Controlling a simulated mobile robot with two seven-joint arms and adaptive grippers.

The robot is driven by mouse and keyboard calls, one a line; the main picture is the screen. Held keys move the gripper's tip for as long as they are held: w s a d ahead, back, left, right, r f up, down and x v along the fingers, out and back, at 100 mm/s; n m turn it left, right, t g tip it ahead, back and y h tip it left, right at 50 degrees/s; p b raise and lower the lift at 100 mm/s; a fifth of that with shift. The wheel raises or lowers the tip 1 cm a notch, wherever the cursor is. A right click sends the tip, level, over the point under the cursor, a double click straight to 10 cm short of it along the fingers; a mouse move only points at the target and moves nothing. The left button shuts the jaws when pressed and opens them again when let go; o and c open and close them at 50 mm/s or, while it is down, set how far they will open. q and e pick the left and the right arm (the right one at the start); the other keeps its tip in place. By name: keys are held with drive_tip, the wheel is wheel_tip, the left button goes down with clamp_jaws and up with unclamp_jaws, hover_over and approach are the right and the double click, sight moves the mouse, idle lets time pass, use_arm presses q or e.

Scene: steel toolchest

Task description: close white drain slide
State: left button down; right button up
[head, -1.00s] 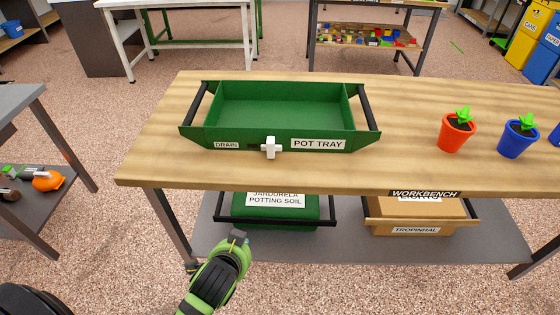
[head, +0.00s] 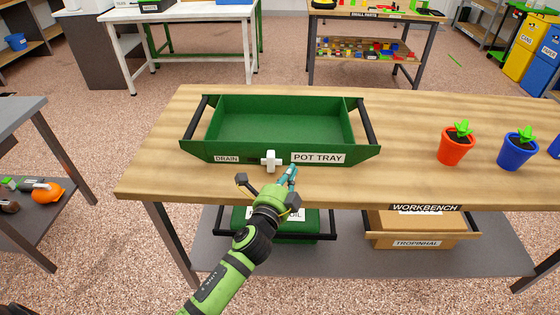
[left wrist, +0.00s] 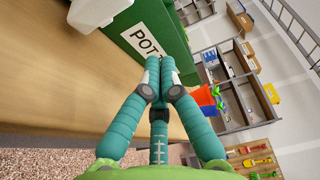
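The green pot tray (head: 345,156) sits on the wooden workbench. The white cross-shaped drain slide (head: 270,161) is on its front wall, between the DRAIN and POT TRAY labels, with a dark slot showing on its left. The slide also shows as a white block at the top of the left wrist view (left wrist: 97,10). My left gripper (head: 291,174) is just in front of the tray, a little right of and below the slide, apart from it. Its teal fingers (left wrist: 162,72) are brought together and look empty. My right gripper is not in view.
An orange pot (head: 453,149) and a blue pot (head: 514,154) with plants stand to the right on the workbench (head: 400,135). A shelf below holds a green bin and a cardboard box (head: 420,222). The bench left of the tray is clear.

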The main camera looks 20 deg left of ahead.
sight(271, 160)
use_arm(q)
drive_tip(key=w, duration=0.4)
drive_tip(key=shift+d, duration=0.1)
drive_tip(key=a+p, duration=0.1)
drive_tip(key=a, duration=0.2)
drive_tip(key=shift+s, duration=0.15)
drive_tip(key=shift+s+a, duration=0.2)
drive_tip(key=shift+a, duration=0.2)
